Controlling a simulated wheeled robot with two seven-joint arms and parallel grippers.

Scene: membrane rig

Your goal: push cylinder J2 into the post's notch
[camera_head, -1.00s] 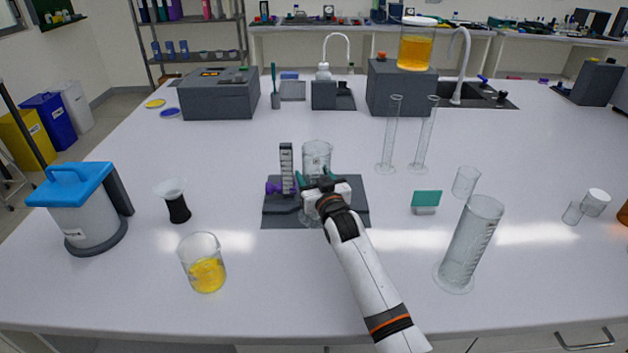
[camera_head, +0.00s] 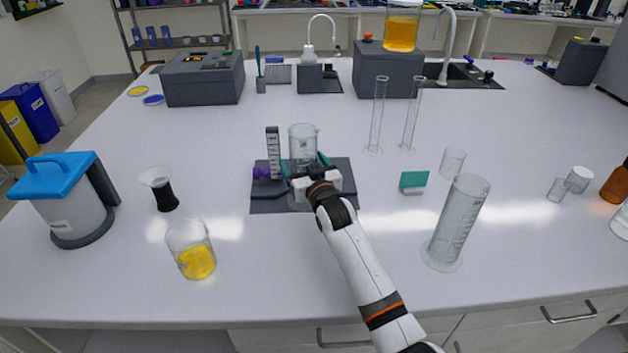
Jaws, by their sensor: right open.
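A clear glass cylinder (camera_head: 302,140) stands upright on the dark rig base (camera_head: 345,180), just right of the dark upright post (camera_head: 273,150) with pale scale marks. No J2 label is readable, but this is the cylinder beside the post. A purple knob (camera_head: 261,173) sits low at the post's left. My right gripper (camera_head: 304,164) is open, with teal fingers on either side of the cylinder's lower part at its near side. The gripper body hides the cylinder's foot. I cannot tell whether the fingers touch the glass. The notch is not discernible. My left gripper is not in view.
A beaker of yellow liquid (camera_head: 197,262) and a black-based funnel cup (camera_head: 164,190) stand left of my arm. A large graduated cylinder (camera_head: 458,220) and a small green-topped block (camera_head: 413,182) stand right. Two tall thin cylinders (camera_head: 376,120) are behind. The table front is mostly clear.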

